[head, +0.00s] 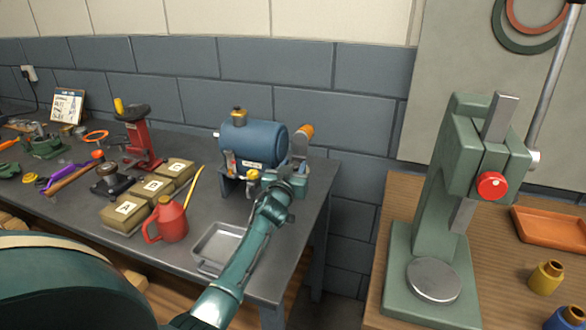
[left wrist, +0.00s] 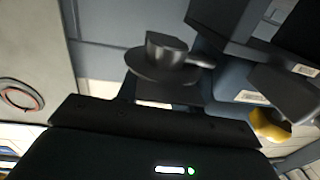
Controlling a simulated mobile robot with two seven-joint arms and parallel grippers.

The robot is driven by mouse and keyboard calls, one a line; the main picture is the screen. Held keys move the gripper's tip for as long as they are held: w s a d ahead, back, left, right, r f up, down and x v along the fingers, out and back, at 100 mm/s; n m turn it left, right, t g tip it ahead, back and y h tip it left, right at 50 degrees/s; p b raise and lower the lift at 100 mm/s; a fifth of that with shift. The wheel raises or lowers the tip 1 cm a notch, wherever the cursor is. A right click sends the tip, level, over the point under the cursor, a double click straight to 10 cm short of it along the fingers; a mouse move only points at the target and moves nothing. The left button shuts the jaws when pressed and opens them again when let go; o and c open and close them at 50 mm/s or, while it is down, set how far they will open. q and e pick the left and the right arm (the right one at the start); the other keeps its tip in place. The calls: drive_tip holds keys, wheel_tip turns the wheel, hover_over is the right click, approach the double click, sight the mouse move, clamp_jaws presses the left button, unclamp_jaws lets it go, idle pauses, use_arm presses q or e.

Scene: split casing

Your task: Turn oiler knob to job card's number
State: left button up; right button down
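The blue casing (head: 253,143) stands near the right end of the grey bench. A small dark fitting with a yellowish top (head: 238,114) sits on it, and a yellow knob (head: 253,175) is low on its front. I cannot tell which is the oiler knob. The job card (head: 67,106) leans at the back left; its writing is too small to read. My left gripper (head: 298,160) is at the casing's right end; its fingers are not clear. In the left wrist view a dark cup-shaped part (left wrist: 165,52) and a yellow part (left wrist: 269,124) are close by. My right gripper is not in view.
A red oil can (head: 172,220), a metal tray (head: 217,246) and lettered boxes (head: 123,214) stand in front of the casing. A red stand (head: 138,140) is to the left. A green press (head: 430,235) stands on the wooden bench at right, across a gap.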

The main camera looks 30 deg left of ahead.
use_arm(q)
drive_tip(key=shift+f, duration=0.1)
drive_tip(key=shift+s+d, duration=0.15)
drive_tip(key=shift+s, duration=0.35)
drive_tip(key=v, duration=1.2)
drive_tip(key=shift+b, duration=0.4)
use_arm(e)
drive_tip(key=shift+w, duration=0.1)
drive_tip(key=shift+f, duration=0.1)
